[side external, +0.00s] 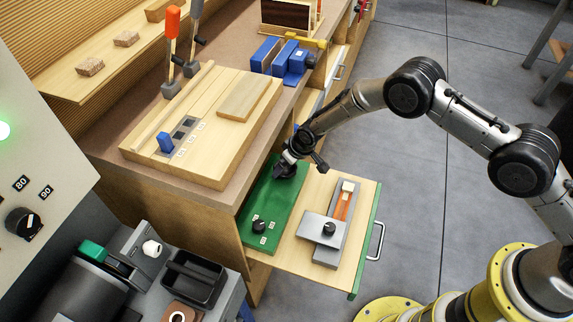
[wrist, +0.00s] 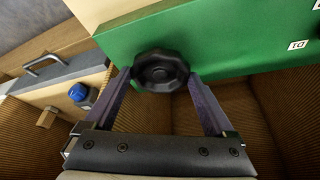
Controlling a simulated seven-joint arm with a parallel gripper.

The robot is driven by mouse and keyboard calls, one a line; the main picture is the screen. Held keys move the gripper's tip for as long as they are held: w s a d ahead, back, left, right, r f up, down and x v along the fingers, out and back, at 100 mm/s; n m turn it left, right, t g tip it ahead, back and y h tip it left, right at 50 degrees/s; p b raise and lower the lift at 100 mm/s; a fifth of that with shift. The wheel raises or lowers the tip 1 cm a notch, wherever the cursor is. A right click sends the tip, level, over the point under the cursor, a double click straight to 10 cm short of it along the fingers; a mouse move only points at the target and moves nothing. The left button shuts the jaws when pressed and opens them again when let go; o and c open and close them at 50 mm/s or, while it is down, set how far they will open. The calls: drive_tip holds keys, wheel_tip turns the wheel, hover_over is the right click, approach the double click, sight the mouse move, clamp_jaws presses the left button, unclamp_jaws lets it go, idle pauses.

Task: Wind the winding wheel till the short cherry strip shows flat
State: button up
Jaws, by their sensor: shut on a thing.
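My gripper (side external: 288,167) reaches down to the far end of a green panel (side external: 262,210) in the pulled-out drawer. In the wrist view, my gripper (wrist: 159,76) is shut on a black lobed wheel (wrist: 160,70), with one finger on each side. The wheel sits against the green panel's edge in that view; in the side view the gripper hides most of it. A narrow orange-brown strip (side external: 341,205) lies in a grey fixture beside the panel; I cannot tell whether it is the short cherry strip, or whether it is flat.
A black knob (side external: 259,227) with small labels stands at the panel's near end. The grey fixture (side external: 322,233) has its own black knob. The drawer's green front (side external: 367,240) carries a handle. A wooden board (side external: 205,150) with a blue block lies on the bench above.

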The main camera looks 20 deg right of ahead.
drive_tip(key=shift+s+m+h, duration=0.1)
drive_tip(key=shift+m+h, duration=0.2)
drive_tip(key=shift+m, duration=0.6)
drive_tip(key=o, duration=1.1)
drive_tip(key=shift+c, duration=0.2)
drive_tip(key=v, duration=1.3)
drive_tip(key=shift+s+r, duration=0.2)
drive_tip(key=shift+r, duration=0.15)
